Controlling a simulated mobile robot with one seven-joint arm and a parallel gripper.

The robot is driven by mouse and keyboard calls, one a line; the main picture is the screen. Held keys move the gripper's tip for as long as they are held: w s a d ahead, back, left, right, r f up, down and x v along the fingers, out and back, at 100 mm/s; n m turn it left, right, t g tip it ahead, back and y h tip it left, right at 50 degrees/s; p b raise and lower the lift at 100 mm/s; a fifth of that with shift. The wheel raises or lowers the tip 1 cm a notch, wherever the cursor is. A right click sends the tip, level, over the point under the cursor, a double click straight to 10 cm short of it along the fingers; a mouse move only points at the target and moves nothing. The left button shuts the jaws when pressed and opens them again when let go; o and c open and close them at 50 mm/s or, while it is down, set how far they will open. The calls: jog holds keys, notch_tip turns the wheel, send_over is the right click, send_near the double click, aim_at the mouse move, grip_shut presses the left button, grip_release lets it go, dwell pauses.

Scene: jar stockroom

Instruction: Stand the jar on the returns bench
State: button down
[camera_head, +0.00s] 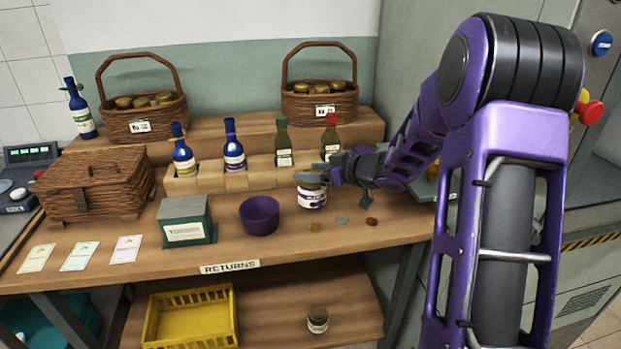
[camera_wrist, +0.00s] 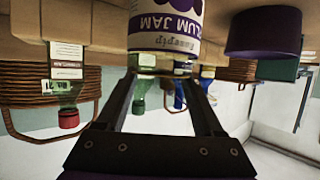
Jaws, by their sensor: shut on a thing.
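A plum jam jar (camera_head: 312,199) with a white and purple label is upright at the returns bench (camera_head: 330,232), right of the purple bowl. My gripper (camera_head: 314,178) comes from the right and is shut on the jar's lid. In the wrist view, which is upside down, the jar (camera_wrist: 165,22) hangs between my fingertips (camera_wrist: 163,75). The jar's base is at or close to the bench top; I cannot tell whether it touches. The bench carries a "RETURNS" label (camera_head: 230,267) on its front edge.
A purple bowl (camera_head: 260,215) and a green box (camera_head: 187,221) stand to the left. Small discs (camera_head: 315,227) lie just in front of the jar. Bottles (camera_head: 283,146) in a wooden rack stand behind it. Another jar (camera_head: 317,319) is on the lower shelf.

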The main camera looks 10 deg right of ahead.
jog(key=shift+f, duration=0.15)
grip_release()
jog(key=shift+f, duration=0.1)
jog(key=shift+s+d+r, duration=0.15)
jog(key=shift+d+r, duration=0.05)
jog(key=shift+r, duration=0.05)
jog(key=p+v, duration=0.2)
jog(key=v, duration=0.9)
jog(key=shift+s+d+p, duration=0.2)
jog(key=shift+s+p, duration=0.05)
jog(key=shift+p, duration=0.05)
